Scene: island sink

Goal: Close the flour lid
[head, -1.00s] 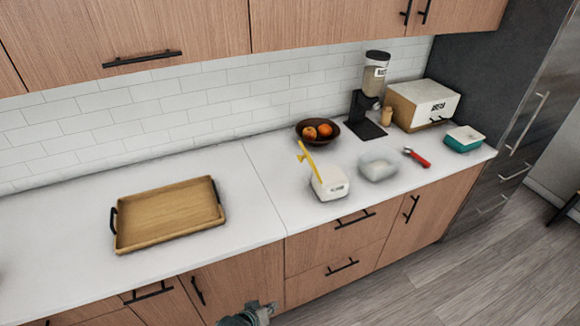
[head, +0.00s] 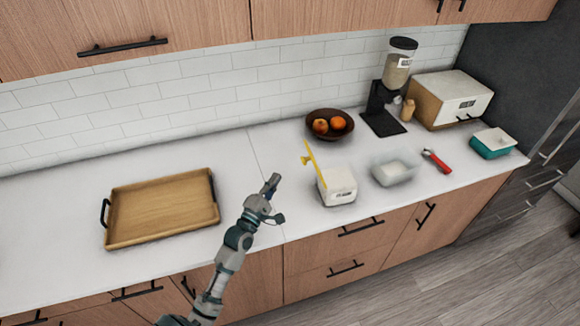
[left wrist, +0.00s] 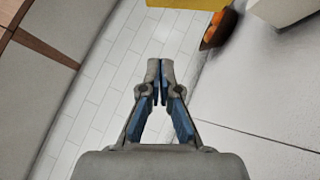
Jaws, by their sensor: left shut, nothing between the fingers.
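The flour container is a white box (head: 338,186) with a label on its front, standing on the counter right of centre. Its yellow lid (head: 311,156) stands open, tilted up at the box's left side. In the left wrist view a yellow edge of the lid (left wrist: 188,4) shows at the top, with part of the white box (left wrist: 285,10) at the upper right. My left gripper (head: 274,181) is shut and empty, above the counter to the left of the box and apart from it. It also shows in the left wrist view (left wrist: 160,66). My right gripper is not in view.
A wooden tray (head: 163,226) lies on the left counter. A fruit bowl (head: 343,132) stands behind the box. A clear container (head: 395,168), a red-handled scoop (head: 437,161) and a teal dish (head: 491,149) are to the right. A dispenser (head: 385,95) stands near the wall.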

